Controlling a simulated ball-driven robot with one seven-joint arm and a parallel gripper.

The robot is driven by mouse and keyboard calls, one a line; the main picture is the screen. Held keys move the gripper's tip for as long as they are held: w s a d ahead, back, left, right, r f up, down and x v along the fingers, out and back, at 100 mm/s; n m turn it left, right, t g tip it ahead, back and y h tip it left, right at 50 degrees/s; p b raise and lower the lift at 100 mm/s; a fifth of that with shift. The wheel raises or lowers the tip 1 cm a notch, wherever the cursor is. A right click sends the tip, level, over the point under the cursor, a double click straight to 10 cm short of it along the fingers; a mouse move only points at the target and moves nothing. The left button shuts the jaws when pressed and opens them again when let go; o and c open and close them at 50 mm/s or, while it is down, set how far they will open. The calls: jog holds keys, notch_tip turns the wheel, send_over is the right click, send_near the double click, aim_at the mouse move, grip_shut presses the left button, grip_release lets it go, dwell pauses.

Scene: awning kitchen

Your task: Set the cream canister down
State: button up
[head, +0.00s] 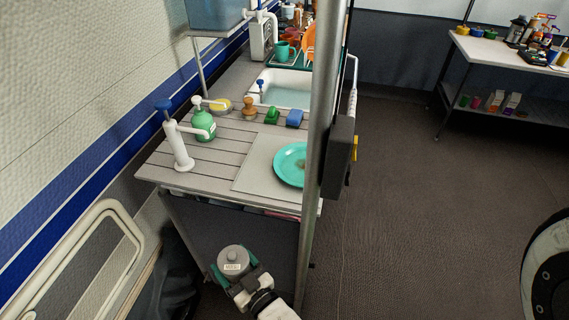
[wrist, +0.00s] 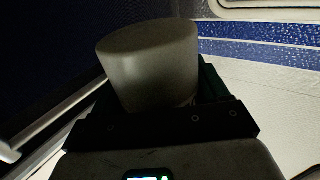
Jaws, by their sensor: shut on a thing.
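The cream canister (head: 233,258) is a short round can with a grey lid and a small label, low in the head view. My gripper (head: 241,279) is shut on it, with teal fingers on either side. The canister is in front of the near end of the counter (head: 218,180) and looks lower than its top, apart from it. In the wrist view the canister (wrist: 150,65) fills the middle, its body pale and plain. The finger ends are mostly hidden behind it.
The counter carries a white pump bottle (head: 181,148), a green pump bottle (head: 204,124), a teal plate (head: 291,164) on a grey board, a brush, sponges and a sink (head: 287,92). A metal post (head: 317,130) rises at its right edge. Bare slats show at the front left.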

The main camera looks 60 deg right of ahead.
jog(key=w+d+r+m+g+h+p, duration=0.25)
jog(key=w+d+r+m+h, duration=0.2)
jog(key=d+r+h, duration=0.6)
notch_tip(320, 180, up, 13)
jog(key=m+g, duration=0.3)
jog(key=g, duration=0.1)
send_over(266, 182)
jog(key=shift+y, duration=0.25)
notch_tip(266, 182, down, 9)
jog(key=shift+w+d+f+p, duration=0.1)
jog(key=shift+f+p, duration=0.1)
jog(key=shift+p, duration=0.1)
jog(key=o, duration=1.1)
jog(key=shift+f, duration=0.1)
